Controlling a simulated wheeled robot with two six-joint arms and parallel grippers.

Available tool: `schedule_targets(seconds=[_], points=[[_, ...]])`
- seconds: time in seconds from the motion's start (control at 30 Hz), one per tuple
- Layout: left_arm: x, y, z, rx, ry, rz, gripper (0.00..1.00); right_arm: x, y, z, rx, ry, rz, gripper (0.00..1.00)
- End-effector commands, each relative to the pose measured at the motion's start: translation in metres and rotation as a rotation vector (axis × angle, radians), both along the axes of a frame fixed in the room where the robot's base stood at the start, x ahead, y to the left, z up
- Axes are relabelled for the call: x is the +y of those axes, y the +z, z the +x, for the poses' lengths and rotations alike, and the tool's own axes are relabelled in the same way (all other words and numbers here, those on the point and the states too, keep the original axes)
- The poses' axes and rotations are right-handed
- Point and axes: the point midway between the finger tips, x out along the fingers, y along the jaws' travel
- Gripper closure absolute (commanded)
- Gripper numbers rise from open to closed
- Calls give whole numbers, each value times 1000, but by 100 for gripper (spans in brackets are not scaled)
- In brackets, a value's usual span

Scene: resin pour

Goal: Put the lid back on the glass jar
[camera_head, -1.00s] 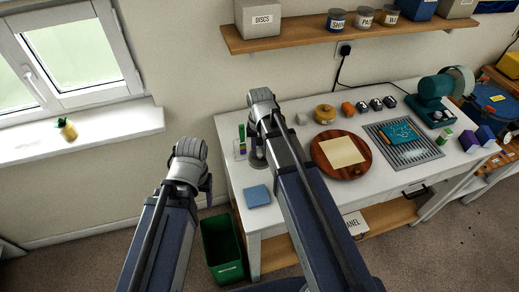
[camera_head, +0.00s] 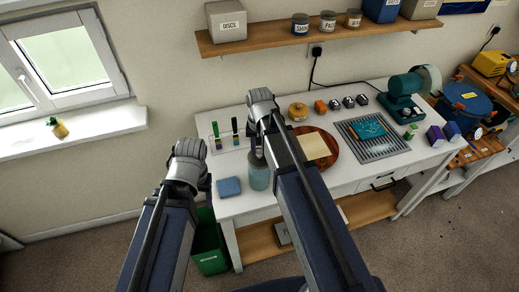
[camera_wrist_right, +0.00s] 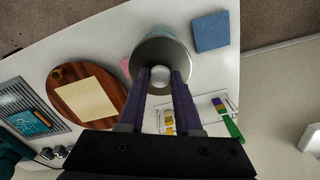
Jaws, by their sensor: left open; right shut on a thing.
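The glass jar (camera_head: 259,179) stands upright on the white table, pale blue-green and partly hidden behind my right arm. The grey round lid (camera_head: 257,160) shows at the jar's top. In the right wrist view, my right gripper (camera_wrist_right: 160,80) is shut on the lid's pale knob, and the lid (camera_wrist_right: 148,57) covers the mouth of the jar (camera_wrist_right: 166,33). I cannot tell whether the lid touches the rim. In the head view my right gripper (camera_head: 251,138) points down, mostly hidden by its arm. My left gripper (camera_head: 207,186) is open, left of the table's edge, its fingers barely visible.
A blue square pad (camera_head: 229,187) lies left of the jar. A round wooden board (camera_head: 329,158) with a paper sheet lies to the right. A green bin (camera_head: 210,250) stands below the table's left side.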

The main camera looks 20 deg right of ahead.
Motion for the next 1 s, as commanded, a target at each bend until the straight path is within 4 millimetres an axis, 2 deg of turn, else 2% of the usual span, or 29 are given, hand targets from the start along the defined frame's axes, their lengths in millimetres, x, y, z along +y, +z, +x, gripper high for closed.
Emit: schedule_targets(seconds=[0.5,0.67,1.0], points=[[0,-49,0,0,-10,2,37,0,-49,0,0,0,0,100],[0,-55,0,1,-11,2,37,0,-55,0,0,0,0,100],[0,-55,0,1,-11,2,37,0,-55,0,0,0,0,100]])
